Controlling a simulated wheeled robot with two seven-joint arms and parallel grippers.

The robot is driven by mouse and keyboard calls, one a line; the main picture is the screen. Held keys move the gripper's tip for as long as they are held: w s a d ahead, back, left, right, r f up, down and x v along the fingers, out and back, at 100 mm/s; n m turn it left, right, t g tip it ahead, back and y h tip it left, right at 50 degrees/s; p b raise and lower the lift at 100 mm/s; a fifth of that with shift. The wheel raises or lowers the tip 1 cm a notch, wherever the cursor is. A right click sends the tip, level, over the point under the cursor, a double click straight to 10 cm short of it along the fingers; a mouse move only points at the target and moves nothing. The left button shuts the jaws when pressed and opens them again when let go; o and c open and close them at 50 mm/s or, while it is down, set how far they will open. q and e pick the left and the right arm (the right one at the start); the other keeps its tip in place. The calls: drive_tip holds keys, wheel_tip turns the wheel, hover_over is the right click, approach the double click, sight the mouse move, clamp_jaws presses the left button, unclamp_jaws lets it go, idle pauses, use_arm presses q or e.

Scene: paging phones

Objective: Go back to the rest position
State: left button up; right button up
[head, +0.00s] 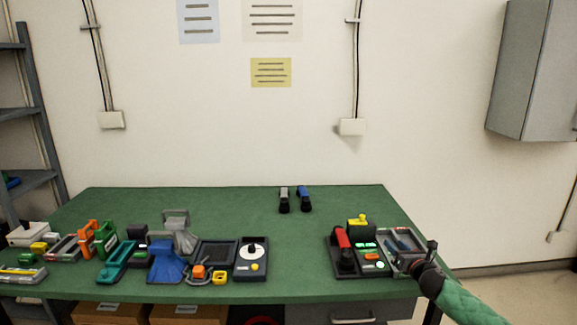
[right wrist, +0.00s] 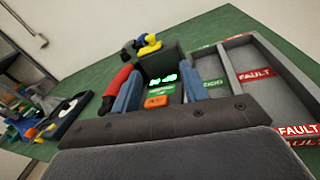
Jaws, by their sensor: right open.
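My right gripper (head: 418,257) is at the right end of the green table (head: 240,205), at the near edge of the sorting tray. It is open, with nothing between its blue fingers in the right wrist view (right wrist: 160,74). Beyond the fingers stands a dark phone base (head: 373,267) with a lit green display and an orange button. A red handset (head: 342,240) lies on its left side; it also shows in the right wrist view (right wrist: 117,88). My left gripper is not in view.
The grey tray (right wrist: 228,72) has compartments labelled GOOD and FAULT. Two small dark devices (head: 294,200) stand at the back. Several coloured devices, among them a blue one (head: 166,262), crowd the left. The table's middle is clear.

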drive_tip(key=s+d+r+m+g+h, duration=0.3)
drive_tip(key=m+h, duration=0.5)
drive_tip(key=m, duration=1.2)
drive_tip(key=s+a+f+m+g+y, duration=0.1)
drive_tip(key=s+a+f+m+g, duration=0.35)
drive_tip(key=s, duration=0.65)
drive_tip(key=s+a+f+m+g+y, duration=0.1)
drive_tip(key=s+a+f+m, duration=0.35)
drive_tip(key=s+a, duration=0.55)
drive_tip(key=s+a+f+m+g+y, duration=0.1)
drive_tip(key=s+a+f+m+g, duration=0.3)
drive_tip(key=s, duration=0.9)
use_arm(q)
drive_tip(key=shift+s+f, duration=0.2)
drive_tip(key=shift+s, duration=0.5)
use_arm(e)
drive_tip(key=s+a+f+g, duration=0.1)
drive_tip(key=s+f, duration=0.3)
drive_tip(key=s, duration=0.4)
drive_tip(key=s+a+f+m+g+y, duration=0.1)
drive_tip(key=s+a+f, duration=0.1)
drive_tip(key=s+f, duration=0.3)
drive_tip(key=s+a+f+g, duration=0.1)
drive_tip(key=s+f, duration=0.4)
drive_tip(key=s, duration=0.6)
drive_tip(key=shift+s+a+f+y, duration=0.2)
drive_tip(key=shift+a+y, duration=0.2)
drive_tip(key=shift+a, duration=0.1)
